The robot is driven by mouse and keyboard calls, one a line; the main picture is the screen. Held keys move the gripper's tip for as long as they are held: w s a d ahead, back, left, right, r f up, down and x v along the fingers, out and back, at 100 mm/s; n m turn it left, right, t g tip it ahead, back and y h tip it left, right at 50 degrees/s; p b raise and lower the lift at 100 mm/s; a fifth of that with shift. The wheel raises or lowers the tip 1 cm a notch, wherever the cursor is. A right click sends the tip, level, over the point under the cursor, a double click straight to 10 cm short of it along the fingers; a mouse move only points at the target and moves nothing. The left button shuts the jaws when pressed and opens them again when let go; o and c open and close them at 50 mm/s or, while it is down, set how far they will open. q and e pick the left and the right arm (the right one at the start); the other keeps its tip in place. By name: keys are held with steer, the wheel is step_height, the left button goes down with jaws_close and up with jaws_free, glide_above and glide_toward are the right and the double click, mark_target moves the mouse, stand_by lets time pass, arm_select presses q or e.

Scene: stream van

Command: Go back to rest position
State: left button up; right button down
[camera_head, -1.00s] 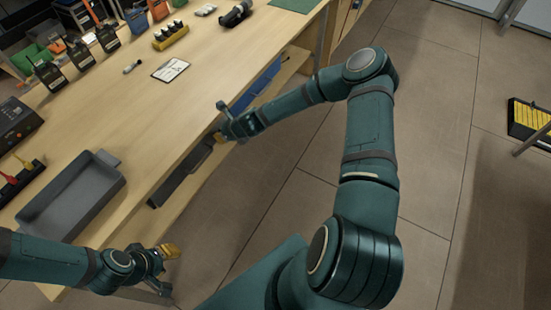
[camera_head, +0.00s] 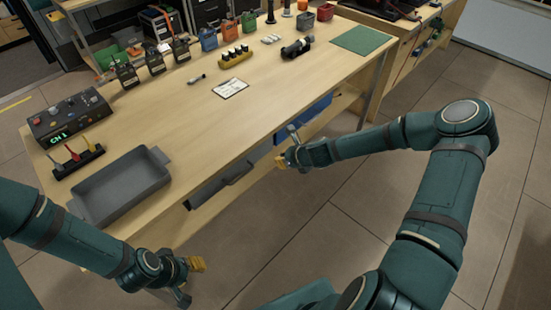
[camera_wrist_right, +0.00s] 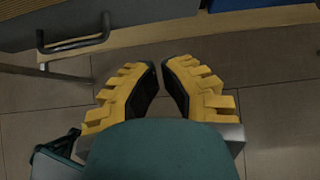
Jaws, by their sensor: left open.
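My left gripper (camera_head: 192,272) is at the lower left in the head view, open and empty. It hangs over the floor beside the front edge of the workbench. My right gripper (camera_head: 284,160) is near the middle of the head view, in front of the bench and close to its lower shelf. In the right wrist view its yellow fingers (camera_wrist_right: 160,75) have a gap between their tips, with only floor behind. It holds nothing.
The wooden workbench (camera_head: 190,120) carries a grey tray (camera_head: 118,190), a control box (camera_head: 68,118), several radios and a white card (camera_head: 231,88). A blue bin (camera_head: 303,117) and a grey bin (camera_head: 220,183) sit under the top. The floor (camera_head: 350,225) in front is open.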

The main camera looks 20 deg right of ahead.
steer(key=shift+v, duration=1.75)
steer(key=shift+a, duration=0.1)
steer(key=s+a+f+n+g+y, duration=0.1)
steer(key=s+a+f+n+g, duration=0.1)
steer(key=s+a+n, duration=0.45)
steer(key=s+a+f+n+g, duration=0.2)
steer(key=s+a+n, duration=0.2)
steer(key=a+n, duration=0.45)
steer(key=s+a+f+n+g, duration=0.1)
steer(key=s+a+n+g, duration=0.1)
steer(key=s+n, duration=0.8)
steer(key=shift+s+a+n+g+h, duration=0.3)
steer(key=shift+a+n, duration=0.2)
steer(key=shift+n, duration=1.9)
steer(key=shift+f, duration=0.1)
